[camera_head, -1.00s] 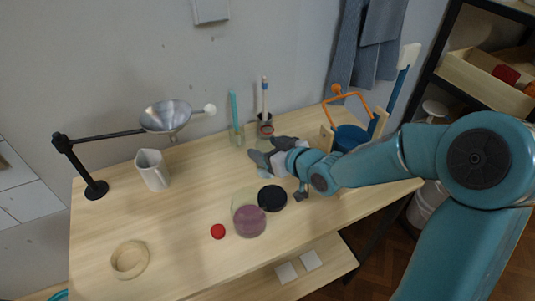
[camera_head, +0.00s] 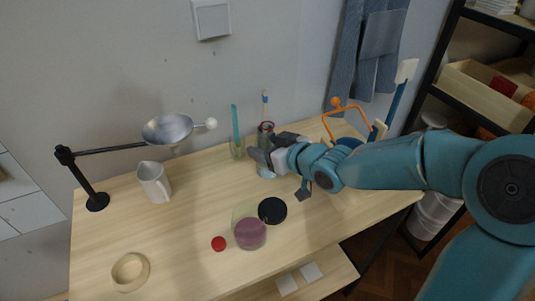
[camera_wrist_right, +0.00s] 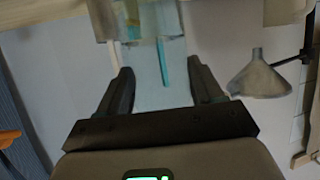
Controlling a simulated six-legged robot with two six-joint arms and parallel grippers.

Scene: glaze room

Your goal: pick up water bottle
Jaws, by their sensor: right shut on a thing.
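The water bottle (camera_head: 265,170) looks like a clear, pale upright container at the back of the table, partly hidden by my right gripper. My right gripper (camera_head: 262,158) is shut on it, with its fingers at either side. In the right wrist view my gripper (camera_wrist_right: 163,92) has its two dark fingers apart around a pale, see-through body (camera_wrist_right: 148,88), whose outline is faint. Whether the bottle touches the table is hard to tell. My left gripper is not in view.
A glass with a teal stick (camera_head: 235,125) stands close left of the bottle. A white pitcher (camera_head: 154,182) and a metal funnel (camera_head: 167,129) on a black stand are farther left.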

